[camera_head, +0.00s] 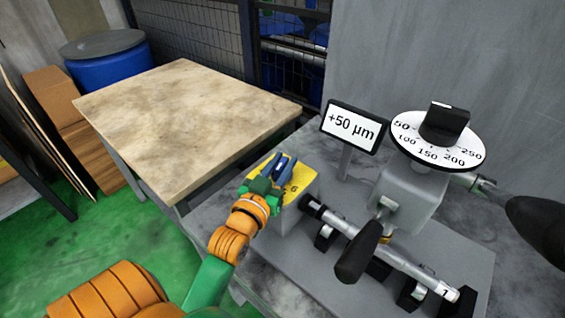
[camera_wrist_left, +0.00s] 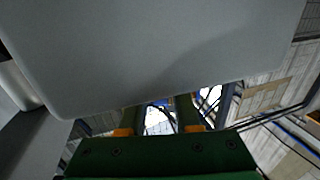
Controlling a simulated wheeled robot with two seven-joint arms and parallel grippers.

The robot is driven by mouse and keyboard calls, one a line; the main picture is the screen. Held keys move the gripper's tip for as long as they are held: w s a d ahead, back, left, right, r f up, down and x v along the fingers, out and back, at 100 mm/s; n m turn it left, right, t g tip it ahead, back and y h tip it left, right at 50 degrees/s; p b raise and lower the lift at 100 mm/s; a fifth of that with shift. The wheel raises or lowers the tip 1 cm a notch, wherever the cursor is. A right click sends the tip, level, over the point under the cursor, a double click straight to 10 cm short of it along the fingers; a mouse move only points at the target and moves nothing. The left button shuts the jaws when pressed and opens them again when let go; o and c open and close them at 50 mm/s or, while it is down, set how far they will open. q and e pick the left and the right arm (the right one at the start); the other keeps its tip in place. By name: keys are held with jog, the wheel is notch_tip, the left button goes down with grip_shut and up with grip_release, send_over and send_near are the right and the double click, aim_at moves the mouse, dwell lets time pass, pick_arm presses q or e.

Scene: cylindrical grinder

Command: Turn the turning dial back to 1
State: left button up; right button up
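The yellow plate (camera_head: 300,176) with printed numbers, a 6 among them, lies on top of a grey box in the head view. My left gripper (camera_head: 283,166) is over this plate and covers much of it. Its two fingers (camera_wrist_left: 158,114) stand apart in the left wrist view, with background showing between them. No dial knob is clearly visible there. A white round dial (camera_head: 450,155) with numbers from 50 to 250 and a black knob (camera_head: 444,123) stands farther right, apart from my gripper. My right gripper is not in view.
A sign (camera_head: 352,127) reading +50 µm stands between the plate and the white dial. Black handles (camera_head: 360,252) and a metal shaft (camera_head: 412,267) are to the right. A large grey surface (camera_wrist_left: 150,50) fills the upper wrist view. A bare table (camera_head: 185,115) stands left.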

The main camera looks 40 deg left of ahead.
pick_arm(q)
grip_shut()
